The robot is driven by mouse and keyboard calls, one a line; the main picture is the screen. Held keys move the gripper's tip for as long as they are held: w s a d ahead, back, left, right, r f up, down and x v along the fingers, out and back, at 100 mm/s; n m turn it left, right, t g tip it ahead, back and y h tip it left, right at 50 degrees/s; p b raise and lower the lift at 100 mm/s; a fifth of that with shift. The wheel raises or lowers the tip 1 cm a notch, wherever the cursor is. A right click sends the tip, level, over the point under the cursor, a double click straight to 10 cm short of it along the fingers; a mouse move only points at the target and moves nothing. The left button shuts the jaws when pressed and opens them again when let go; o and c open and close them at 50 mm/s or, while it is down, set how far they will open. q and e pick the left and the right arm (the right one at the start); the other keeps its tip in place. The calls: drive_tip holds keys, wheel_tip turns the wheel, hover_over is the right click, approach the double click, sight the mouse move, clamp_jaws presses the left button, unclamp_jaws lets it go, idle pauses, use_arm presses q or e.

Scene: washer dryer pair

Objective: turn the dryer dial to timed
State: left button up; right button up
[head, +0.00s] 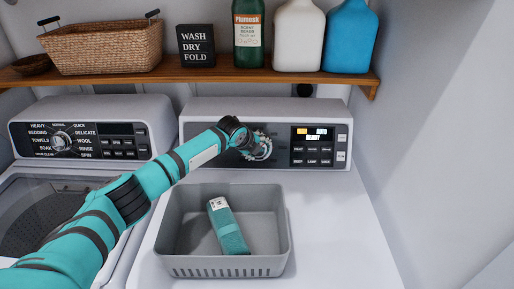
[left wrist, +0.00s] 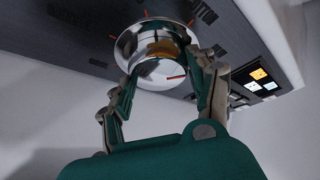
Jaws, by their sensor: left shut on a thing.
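The dryer (head: 315,172) stands on the right, with a dark control panel along its back. Its silver dial shows in the left wrist view (left wrist: 155,72), with a red pointer line toward its lower right. My left gripper (left wrist: 160,82) has one finger on each side of the dial and is shut on it. In the head view my left gripper (head: 258,146) covers most of the dial and the labels around it. My right gripper is in neither view.
The washer (head: 90,112) stands at left. A wooden shelf (head: 215,77) with a wicker basket and bottles hangs above. The dryer's display (head: 313,134) is lit.

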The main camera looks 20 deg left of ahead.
use_arm(q)
drive_tip(key=m+g+y+p, duration=0.1)
drive_tip(key=m, duration=0.2)
drive_tip(key=shift+d+m+y, duration=0.1)
drive_tip(key=shift+m+y, duration=0.2)
drive_tip(key=shift+y, duration=0.1)
drive_tip(key=shift+m+g+y, duration=0.4)
drive_tip(key=shift+m+y, duration=0.3)
drive_tip(key=shift+m, duration=0.4)
drive_tip(key=o, duration=1.2)
